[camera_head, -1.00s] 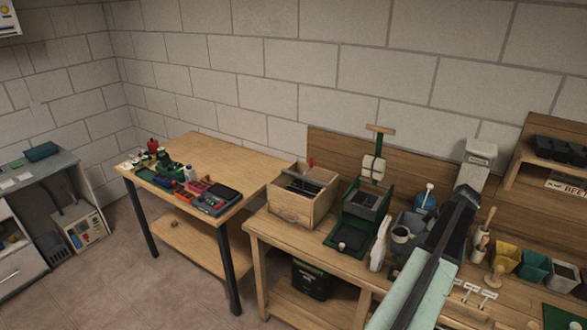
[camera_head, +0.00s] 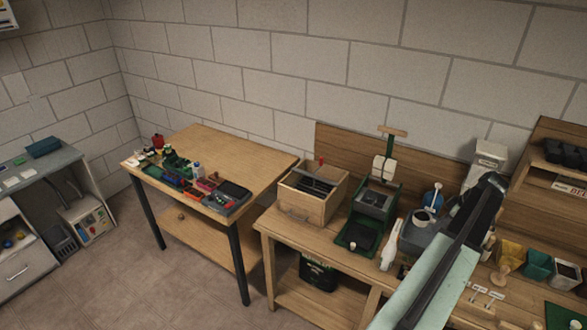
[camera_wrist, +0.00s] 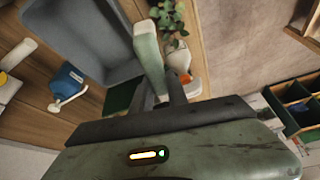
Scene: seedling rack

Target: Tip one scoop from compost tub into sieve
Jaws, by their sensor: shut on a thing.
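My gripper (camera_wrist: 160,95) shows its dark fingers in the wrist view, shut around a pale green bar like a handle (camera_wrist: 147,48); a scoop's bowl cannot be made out. A grey tub (camera_wrist: 112,65) lies beside it there. In the head view the grey tub (camera_head: 408,238) stands on the bench left of my arm, with a pale cup of dark matter (camera_head: 423,218) at its rim. My gripper is hidden behind my arm in that view. A wooden box with a dark inside (camera_head: 297,203) stands further left; I cannot tell whether it is the sieve.
A blue bottle (camera_head: 437,196) is behind the tub. Coloured pots (camera_head: 538,265) are on the right. The side table (camera_head: 225,152) has clear wood at its back.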

